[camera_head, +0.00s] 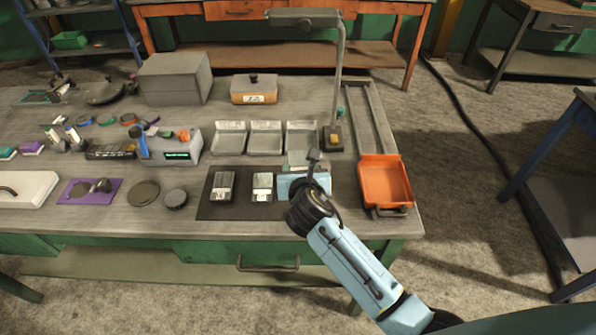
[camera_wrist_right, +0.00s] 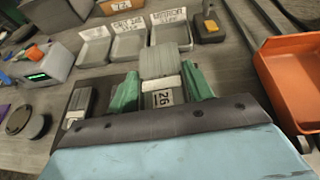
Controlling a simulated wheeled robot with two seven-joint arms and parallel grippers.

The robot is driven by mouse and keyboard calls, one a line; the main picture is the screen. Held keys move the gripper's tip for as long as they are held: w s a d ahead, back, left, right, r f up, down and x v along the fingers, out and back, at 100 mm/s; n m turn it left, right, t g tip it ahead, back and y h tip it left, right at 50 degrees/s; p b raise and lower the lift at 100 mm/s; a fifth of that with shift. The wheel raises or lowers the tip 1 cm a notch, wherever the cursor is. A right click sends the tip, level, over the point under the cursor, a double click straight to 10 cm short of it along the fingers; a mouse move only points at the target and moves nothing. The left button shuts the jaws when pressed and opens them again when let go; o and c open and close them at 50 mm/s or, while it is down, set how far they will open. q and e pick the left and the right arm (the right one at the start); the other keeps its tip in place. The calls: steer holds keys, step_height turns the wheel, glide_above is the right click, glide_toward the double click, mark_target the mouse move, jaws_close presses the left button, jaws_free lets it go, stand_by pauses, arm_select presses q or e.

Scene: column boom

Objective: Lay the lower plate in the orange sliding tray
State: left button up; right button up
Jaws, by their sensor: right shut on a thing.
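My right gripper (camera_wrist_right: 160,92) has its two green fingers closed on the sides of a grey metal plate (camera_wrist_right: 164,64) with a white label that seems to read 26. In the head view the right gripper (camera_head: 296,168) is over the right end of the dark mat, and its held plate is mostly hidden there. Two similar labelled grey pieces (camera_head: 222,186) (camera_head: 262,187) lie on the mat to its left. The orange sliding tray (camera_head: 386,183) looks empty, right of the gripper; it also shows in the wrist view (camera_wrist_right: 290,75). My left gripper is out of view.
Three grey trays (camera_head: 229,138) stand behind the dark mat (camera_head: 210,211). A lamp post (camera_head: 339,90) rises from a base near the rails (camera_head: 373,115) behind the orange tray. A grey device with a green display (camera_head: 175,147) and dark discs (camera_head: 143,193) are left.

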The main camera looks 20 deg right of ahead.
steer(key=shift+r, duration=0.85)
steer(key=shift+s+d+r, duration=0.1)
steer(key=shift+d+r, duration=0.25)
steer(key=shift+d, duration=0.05)
steer(key=s+d+r+n+y+b, duration=0.1)
steer(key=s+d+r+b, duration=0.15)
steer(key=s, duration=0.35)
steer(key=s+d+r+n+y+b, duration=0.1)
steer(key=s+d+r+y+b, duration=0.1)
steer(key=s+r, duration=0.25)
steer(key=shift+n+y, duration=0.6)
steer(key=shift+n, duration=0.2)
steer(key=w+a+f, duration=0.2)
steer(key=f, duration=0.2)
steer(key=w+a+f+b, duration=0.1)
steer(key=w+a+f, duration=0.1)
steer(key=w+f, duration=0.1)
steer(key=w+a+f, duration=0.2)
steer(key=f, duration=0.4)
steer(key=shift+w+a+b, duration=0.3)
steer(key=shift+b, duration=0.1)
steer(key=shift+f+b, duration=0.7)
steer(key=shift+f, duration=1.5)
steer(key=shift+f, duration=0.2)
steer(key=o, duration=1.4)
steer(key=shift+f, duration=0.1)
